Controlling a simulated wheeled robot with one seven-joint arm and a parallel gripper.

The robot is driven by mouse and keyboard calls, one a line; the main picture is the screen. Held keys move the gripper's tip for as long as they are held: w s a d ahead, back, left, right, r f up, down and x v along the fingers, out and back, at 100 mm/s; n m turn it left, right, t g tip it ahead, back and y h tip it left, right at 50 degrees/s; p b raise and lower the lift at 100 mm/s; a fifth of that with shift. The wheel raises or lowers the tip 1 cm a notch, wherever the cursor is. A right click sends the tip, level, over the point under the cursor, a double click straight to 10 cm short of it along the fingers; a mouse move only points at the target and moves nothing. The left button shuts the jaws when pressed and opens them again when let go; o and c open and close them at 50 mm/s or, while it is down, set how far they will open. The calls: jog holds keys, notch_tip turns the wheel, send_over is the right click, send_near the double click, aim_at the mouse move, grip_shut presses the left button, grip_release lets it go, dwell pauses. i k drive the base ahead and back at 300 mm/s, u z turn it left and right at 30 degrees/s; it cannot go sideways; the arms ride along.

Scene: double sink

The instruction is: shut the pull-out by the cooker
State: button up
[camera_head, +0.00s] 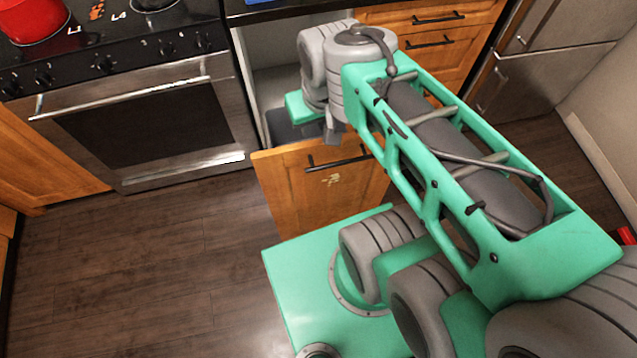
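The pull-out (300,198) next to the cooker (150,120) stands open. Its wooden front, with a dark bar handle, is well forward of the pale cabinet opening. My arm reaches over it from the right, and its wrist end is above and behind the front, by the opening. My gripper (332,132) is low at that end, close to the top edge of the front. Its fingers are mostly hidden, so I cannot tell whether they are open or touch the front. The right part of the front and much of the inside are hidden by my arm.
A red pot (32,20) stands on the cooker top. Shut wooden drawers (440,45) are right of the opening, then a steel fridge (545,60). The dark wood floor (150,260) is clear at the left and front.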

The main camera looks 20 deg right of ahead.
aim_at(308, 185)
jog(key=u, duration=0.15)
jog(key=k, duration=0.95)
jog(key=u, duration=1.05)
jog(key=i, duration=0.25)
jog(key=z, duration=0.3)
